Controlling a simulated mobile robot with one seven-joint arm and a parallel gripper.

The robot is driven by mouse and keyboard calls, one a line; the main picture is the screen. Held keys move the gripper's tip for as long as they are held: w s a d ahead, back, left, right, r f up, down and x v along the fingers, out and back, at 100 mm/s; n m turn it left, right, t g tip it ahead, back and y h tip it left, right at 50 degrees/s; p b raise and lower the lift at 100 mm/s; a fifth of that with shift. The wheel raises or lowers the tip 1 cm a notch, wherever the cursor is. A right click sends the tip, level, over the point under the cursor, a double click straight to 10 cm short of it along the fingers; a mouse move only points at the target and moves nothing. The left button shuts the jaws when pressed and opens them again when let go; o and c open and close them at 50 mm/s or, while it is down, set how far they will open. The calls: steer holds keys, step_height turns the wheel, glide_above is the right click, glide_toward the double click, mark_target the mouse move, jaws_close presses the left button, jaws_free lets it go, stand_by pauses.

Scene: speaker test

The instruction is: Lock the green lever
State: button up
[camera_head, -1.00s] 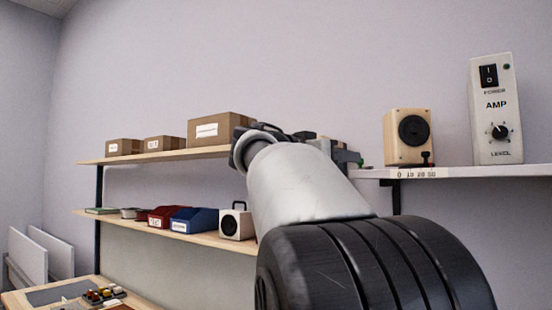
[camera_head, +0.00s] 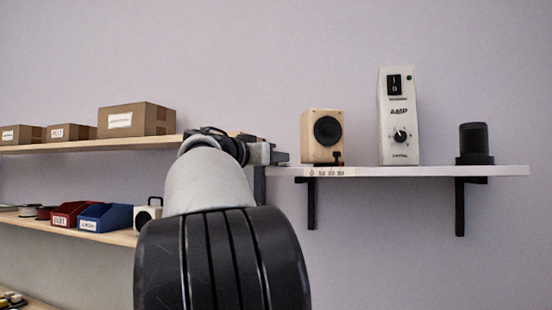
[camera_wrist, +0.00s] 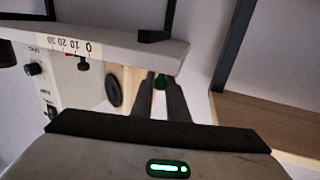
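In the head view, the wooden speaker (camera_head: 311,150) stands on the white shelf (camera_head: 430,171), just right of my gripper (camera_head: 278,155). A small red and black part (camera_head: 337,158) sits at its front.
The white amp (camera_head: 385,140) and a black cylinder (camera_head: 473,138) stand farther right on the white shelf. Left, wooden shelves (camera_head: 60,146) hold cardboard boxes (camera_head: 137,118), a red bin, a blue bin (camera_head: 105,217) and a small white box. Shelf brackets (camera_head: 311,205) hang below.

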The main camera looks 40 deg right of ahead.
steer(key=shift+s+f+t+b, duration=0.15)
steer(key=shift+f+t+b, duration=0.15)
steer(key=shift+b, duration=0.4)
jaws_close()
steer(key=t+b, duration=0.1)
steer(key=n+b, duration=0.1)
steer(key=shift+s+d+f+n+t+y+b, duration=0.1)
steer(key=shift+s+d+n+t+y+b, duration=0.05)
steer(key=shift+s+n+t+y+b, duration=0.2)
steer(key=shift+s+r+n+t+y+b, duration=0.15)
steer(key=shift+r+n+t+y+b, duration=0.2)
steer(key=shift+n+t+y, duration=0.55)
steer(key=shift+t+h, duration=0.25)
steer(key=shift+h, duration=0.1)
steer(key=o, duration=0.8)
jaws_free()
